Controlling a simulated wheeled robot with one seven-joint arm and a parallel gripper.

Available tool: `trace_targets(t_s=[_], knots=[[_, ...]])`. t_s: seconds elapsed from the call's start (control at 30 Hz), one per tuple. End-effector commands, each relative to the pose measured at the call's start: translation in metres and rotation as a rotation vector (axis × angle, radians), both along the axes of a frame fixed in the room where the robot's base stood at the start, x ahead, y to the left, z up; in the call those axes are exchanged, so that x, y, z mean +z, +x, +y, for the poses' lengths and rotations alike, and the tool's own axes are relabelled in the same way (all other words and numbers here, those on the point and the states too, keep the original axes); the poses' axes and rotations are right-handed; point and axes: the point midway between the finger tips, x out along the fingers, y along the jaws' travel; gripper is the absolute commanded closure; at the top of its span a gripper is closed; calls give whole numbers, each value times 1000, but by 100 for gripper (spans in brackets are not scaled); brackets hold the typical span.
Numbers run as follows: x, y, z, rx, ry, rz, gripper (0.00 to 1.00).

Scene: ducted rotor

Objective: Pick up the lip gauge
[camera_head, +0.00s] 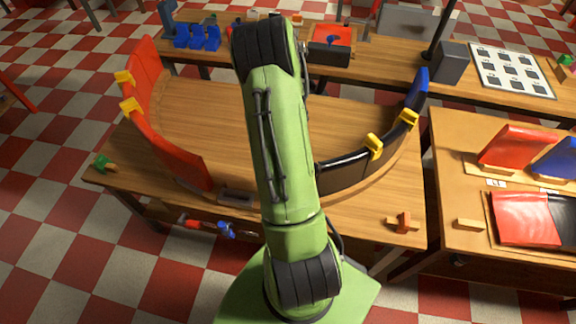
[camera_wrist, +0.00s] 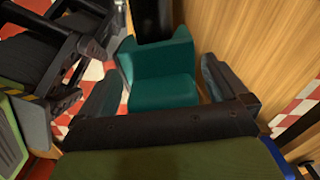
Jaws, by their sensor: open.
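My gripper (camera_wrist: 160,85) is open in the wrist view, with one dark finger on each side of a teal notched block (camera_wrist: 162,85). The block has a flat lower face and a raised, angled back with two corners. It looks like the lip gauge, but no label shows. It lies between the fingers; I cannot tell whether either finger touches it. In the head view my green arm covers the middle of the scene, and neither the fingers nor the teal block can be made out there.
A wooden table (camera_head: 205,108) carries a curved red wall (camera_head: 168,146) and a curved black wall (camera_head: 343,172) with yellow clips. A back bench (camera_head: 395,66) holds blue holders (camera_head: 197,38) and a grey block (camera_head: 451,62). A right table (camera_head: 450,150) holds red and blue panels.

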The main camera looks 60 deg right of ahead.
Motion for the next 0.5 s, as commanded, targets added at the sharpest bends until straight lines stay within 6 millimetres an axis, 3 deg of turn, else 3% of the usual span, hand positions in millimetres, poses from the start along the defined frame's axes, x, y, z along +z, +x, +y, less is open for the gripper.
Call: trace_targets(t_s=[0.07,0.4,0.5], knots=[[0,0,0,0,0,0,5],[1,0,0,0,0,0,56],[1,0,0,1,0,0,62]])
